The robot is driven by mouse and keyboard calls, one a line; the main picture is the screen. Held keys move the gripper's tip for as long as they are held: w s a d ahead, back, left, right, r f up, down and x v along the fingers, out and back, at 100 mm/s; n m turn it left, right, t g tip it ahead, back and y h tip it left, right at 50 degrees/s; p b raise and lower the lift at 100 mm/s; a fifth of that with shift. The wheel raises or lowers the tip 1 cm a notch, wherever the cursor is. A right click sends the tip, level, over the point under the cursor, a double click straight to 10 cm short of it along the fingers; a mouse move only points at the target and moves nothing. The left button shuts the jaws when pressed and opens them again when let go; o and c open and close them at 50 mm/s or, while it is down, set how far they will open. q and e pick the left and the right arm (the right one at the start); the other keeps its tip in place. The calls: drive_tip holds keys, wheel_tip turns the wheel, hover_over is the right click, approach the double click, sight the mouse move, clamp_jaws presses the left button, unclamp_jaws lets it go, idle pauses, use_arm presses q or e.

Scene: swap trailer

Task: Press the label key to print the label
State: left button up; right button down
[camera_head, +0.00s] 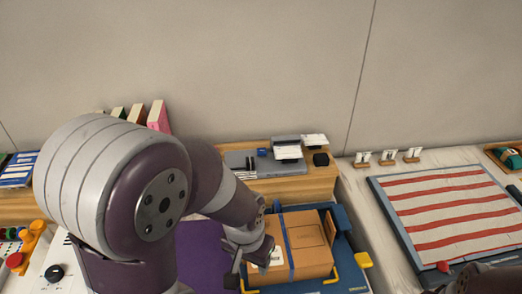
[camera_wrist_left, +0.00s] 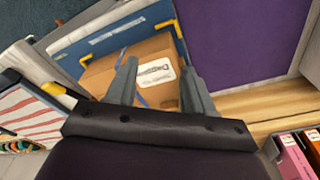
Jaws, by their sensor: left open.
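A brown cardboard box (camera_head: 305,232) with a blue strap sits in a blue tray (camera_head: 345,250) with yellow corner pieces. A white printed label (camera_wrist_left: 153,73) lies on the box top in the left wrist view. My left gripper (camera_wrist_left: 160,75) is open and empty, with its fingers over the box in that view. In the head view my left gripper (camera_head: 250,272) is at the box's left side, partly hidden by its own wrist. A grey device (camera_head: 250,163) with a small blue part (camera_head: 262,152) stands on the wooden shelf behind; I cannot tell whether that is the label key.
A board with red and white stripes (camera_head: 440,212) lies on the right table, with small card holders (camera_head: 388,157) behind it. A purple mat (camera_head: 200,255) lies left of the box. Books (camera_head: 158,115) stand at the back left. An orange-and-red control (camera_head: 30,245) is at the far left.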

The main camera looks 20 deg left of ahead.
use_arm(q)
clamp_jaws()
idle(1.5)
